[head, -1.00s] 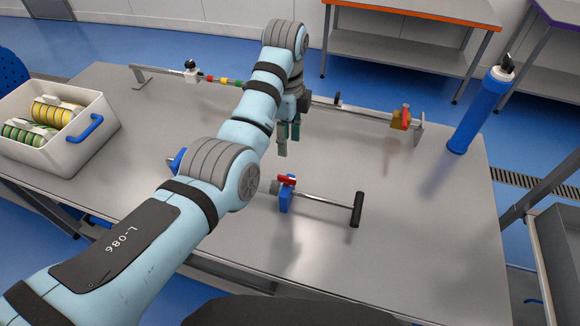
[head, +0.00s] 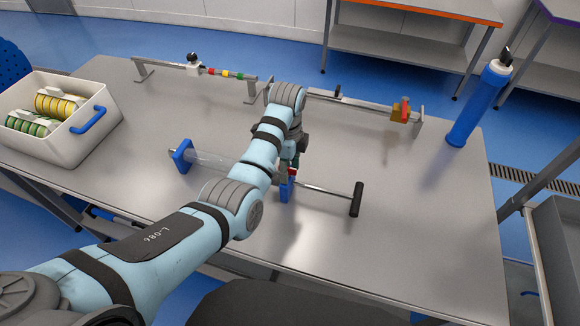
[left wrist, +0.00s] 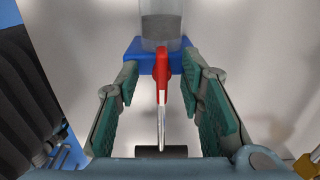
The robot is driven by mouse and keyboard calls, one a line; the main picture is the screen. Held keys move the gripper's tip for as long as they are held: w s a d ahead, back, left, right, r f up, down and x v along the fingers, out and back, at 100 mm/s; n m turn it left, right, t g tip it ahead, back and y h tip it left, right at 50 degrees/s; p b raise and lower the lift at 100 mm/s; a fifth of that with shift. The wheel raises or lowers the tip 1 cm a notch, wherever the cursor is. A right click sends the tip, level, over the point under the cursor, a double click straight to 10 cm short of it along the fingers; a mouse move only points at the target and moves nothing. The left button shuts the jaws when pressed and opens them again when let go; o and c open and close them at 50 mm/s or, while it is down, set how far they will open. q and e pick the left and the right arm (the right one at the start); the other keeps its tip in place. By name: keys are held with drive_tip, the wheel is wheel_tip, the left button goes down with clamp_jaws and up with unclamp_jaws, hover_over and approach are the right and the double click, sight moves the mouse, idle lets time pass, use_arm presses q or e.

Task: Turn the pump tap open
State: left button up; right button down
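The pump lies across the table, with a clear barrel (head: 212,161), blue end blocks (head: 286,191) and a rod ending in a black T-handle (head: 357,199). Its red tap (left wrist: 161,72) sits on the right-hand blue block; in the head view the tap (head: 292,171) is partly hidden by my gripper. My left gripper (head: 288,168) is over that block. In the left wrist view its green-padded fingers (left wrist: 163,88) stand open, one on each side of the red tap, with gaps between pads and tap. My right gripper is not in view.
A white tub (head: 60,150) with green and yellow rolls stands at the left. Rails with coloured pieces (head: 225,74) and an orange block (head: 400,112) run along the back. A blue cylinder (head: 478,104) stands at the back right. The table's front right is clear.

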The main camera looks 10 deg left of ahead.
use_arm(q)
drive_tip(key=shift+w, duration=0.1)
clamp_jaws()
drive_tip(key=shift+n, duration=0.4)
drive_tip(key=n, duration=1.2)
drive_tip(key=shift+n, duration=0.3)
drive_tip(key=n, duration=0.4)
drive_tip(key=shift+n, duration=0.3)
